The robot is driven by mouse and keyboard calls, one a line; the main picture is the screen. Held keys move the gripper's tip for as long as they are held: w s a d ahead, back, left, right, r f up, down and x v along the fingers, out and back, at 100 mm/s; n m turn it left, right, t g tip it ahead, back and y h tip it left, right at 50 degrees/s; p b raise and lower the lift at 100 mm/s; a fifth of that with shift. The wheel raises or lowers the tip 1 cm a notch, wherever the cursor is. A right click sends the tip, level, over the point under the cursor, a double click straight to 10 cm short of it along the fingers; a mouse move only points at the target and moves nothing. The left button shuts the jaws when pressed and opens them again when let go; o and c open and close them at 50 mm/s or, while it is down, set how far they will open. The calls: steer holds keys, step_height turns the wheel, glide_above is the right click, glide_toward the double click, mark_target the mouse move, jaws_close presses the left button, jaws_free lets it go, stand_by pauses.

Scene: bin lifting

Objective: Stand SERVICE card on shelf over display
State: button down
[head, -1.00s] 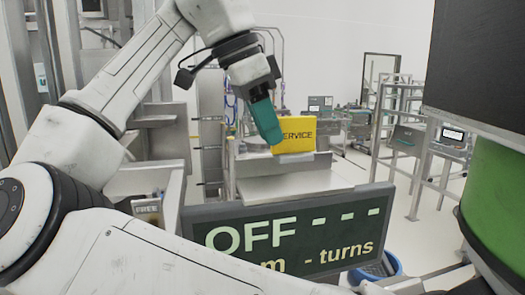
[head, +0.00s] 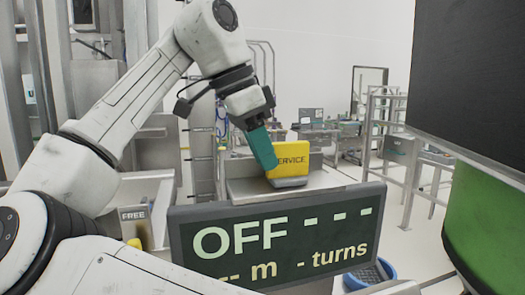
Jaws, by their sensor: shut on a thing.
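The yellow SERVICE card (head: 292,156) stands upright on a grey base, above and behind the dark display (head: 283,236), which reads OFF and turns. My gripper (head: 264,150) has teal fingers that cover the card's left edge and the first letter of its word. It is shut on the card. The light grey shelf (head: 322,182) shows behind and above the display. The card's base appears at the height of the shelf top, but I cannot tell whether it touches it.
A FREE card (head: 133,214) sits in a grey holder at the left, with a small yellow thing beside it. A large dark panel (head: 471,80) and a green cylinder (head: 488,230) stand close on the right. A blue basket (head: 369,275) is on the floor beyond the display.

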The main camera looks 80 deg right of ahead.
steer(key=c, duration=1)
jaws_free()
steer(key=shift+r, duration=0.15)
steer(key=v, duration=1.2)
steer(key=shift+a+p, duration=0.1)
steer(key=shift+p, duration=0.3)
